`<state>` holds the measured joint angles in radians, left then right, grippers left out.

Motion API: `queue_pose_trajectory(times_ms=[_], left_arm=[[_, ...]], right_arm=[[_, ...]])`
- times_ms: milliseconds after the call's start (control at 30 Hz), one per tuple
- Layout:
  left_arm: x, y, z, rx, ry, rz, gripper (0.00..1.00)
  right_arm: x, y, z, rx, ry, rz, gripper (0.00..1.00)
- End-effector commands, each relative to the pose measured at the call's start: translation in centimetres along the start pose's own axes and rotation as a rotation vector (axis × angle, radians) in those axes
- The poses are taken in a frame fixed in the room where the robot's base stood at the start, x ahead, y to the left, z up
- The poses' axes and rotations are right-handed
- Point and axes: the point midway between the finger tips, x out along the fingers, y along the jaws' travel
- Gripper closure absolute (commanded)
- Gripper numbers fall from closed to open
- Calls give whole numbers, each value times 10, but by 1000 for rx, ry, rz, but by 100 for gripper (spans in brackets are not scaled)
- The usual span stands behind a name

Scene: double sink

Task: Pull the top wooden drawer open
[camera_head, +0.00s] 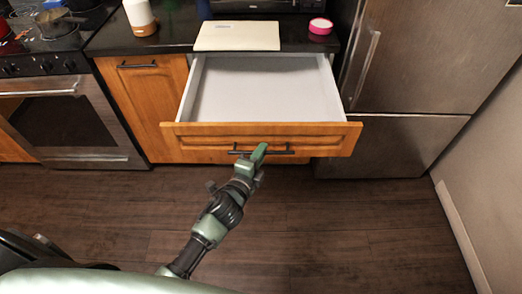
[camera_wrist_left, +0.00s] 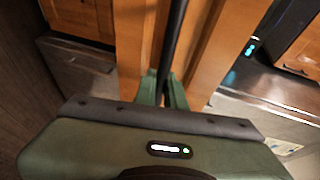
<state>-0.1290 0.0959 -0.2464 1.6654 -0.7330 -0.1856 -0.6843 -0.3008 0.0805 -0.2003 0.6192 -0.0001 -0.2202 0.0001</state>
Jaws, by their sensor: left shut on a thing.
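The top wooden drawer (camera_head: 300,136) is pulled well out from the cabinet under the dark counter, and its white inside is empty. A dark bar handle (camera_head: 280,152) runs across its orange wood front. In the left wrist view, the fingers of my left gripper (camera_wrist_left: 163,92) close around the dark handle bar (camera_wrist_left: 174,45), with the wooden drawer front behind. My right gripper is not in view.
A flat pale laptop-like object (camera_head: 238,36), a pink round item (camera_head: 320,26) and a white-and-brown container (camera_head: 140,16) are on the counter. A stove with an oven (camera_head: 70,120) stands left, a steel fridge (camera_head: 420,60) right. The wooden floor (camera_head: 350,225) in front is clear.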

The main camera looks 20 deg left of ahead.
Motion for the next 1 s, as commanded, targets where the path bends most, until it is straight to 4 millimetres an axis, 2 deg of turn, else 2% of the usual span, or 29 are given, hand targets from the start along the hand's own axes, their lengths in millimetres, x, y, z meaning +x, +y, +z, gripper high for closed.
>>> queue_pose_trajectory(times_ms=[333, 400, 433, 767, 867, 1000], left_arm=[[0, 0, 1, 1, -2, 0, 100], [0, 0, 1, 0, -2, 0, 75], [0, 0, 1, 0, -2, 0, 68], [-2, 0, 0, 0, 0, 0, 68], [-10, 0, 0, 1, 0, 0, 68], [-33, 1, 0, 0, 0, 1, 68]], right_arm=[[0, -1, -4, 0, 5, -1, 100], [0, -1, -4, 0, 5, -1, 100], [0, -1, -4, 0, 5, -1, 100], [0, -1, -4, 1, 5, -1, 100], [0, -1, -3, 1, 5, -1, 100], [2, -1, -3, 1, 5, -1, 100]])
